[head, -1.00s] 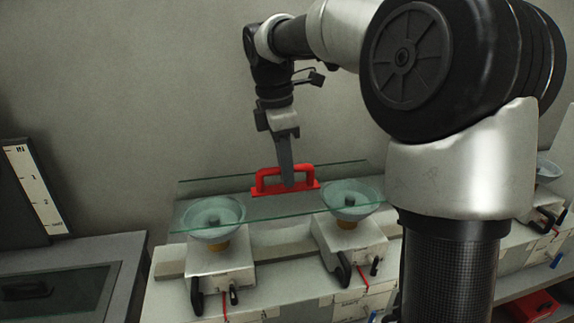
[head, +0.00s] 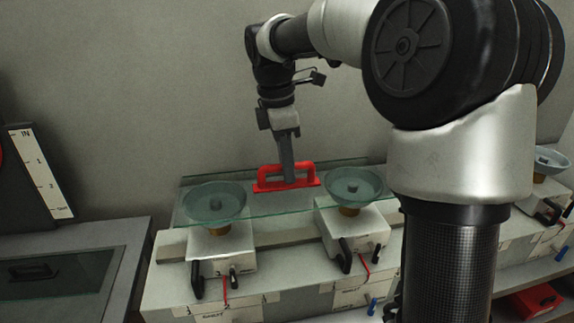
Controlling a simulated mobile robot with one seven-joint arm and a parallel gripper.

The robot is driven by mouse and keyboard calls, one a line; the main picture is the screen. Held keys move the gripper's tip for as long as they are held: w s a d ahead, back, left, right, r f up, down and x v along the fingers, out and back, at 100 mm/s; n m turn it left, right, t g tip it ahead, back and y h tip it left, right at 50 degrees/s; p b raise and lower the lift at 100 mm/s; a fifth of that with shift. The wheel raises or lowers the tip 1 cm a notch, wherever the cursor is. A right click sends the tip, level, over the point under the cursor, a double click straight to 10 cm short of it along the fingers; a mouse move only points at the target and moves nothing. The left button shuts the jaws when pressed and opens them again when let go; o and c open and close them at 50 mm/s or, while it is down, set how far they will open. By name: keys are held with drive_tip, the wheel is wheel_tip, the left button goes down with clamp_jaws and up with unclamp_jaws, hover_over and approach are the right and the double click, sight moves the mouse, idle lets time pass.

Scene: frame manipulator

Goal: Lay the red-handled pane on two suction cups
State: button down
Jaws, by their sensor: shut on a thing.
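The clear greenish glass pane (head: 262,207) spans the area of two round suction cups, the left cup (head: 215,205) and the right cup (head: 355,188). Its red handle (head: 267,172) stands up near the pane's rear middle, between the cups. My gripper (head: 287,181) points down from above and is shut on the red handle. The pane overlaps both cups in the picture and looks about level. I cannot tell whether it touches them or hangs slightly above. My fingertips are partly lost against the handle.
Both cups stand on white blocks with black levers on a pale bench (head: 180,293). Another cup (head: 551,160) stands at the far right, past my arm. A grey cabinet (head: 75,275) and a marked board (head: 41,172) are at left. A plain wall is behind.

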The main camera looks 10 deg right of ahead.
drive_tip(key=shift+f, duration=0.15)
idle(0.6)
drive_tip(key=c, duration=1.6)
unclamp_jaws()
drive_tip(key=shift+c, duration=0.2)
drive_tip(key=shift+s+f, duration=0.1)
drive_tip(key=shift+f, duration=0.05)
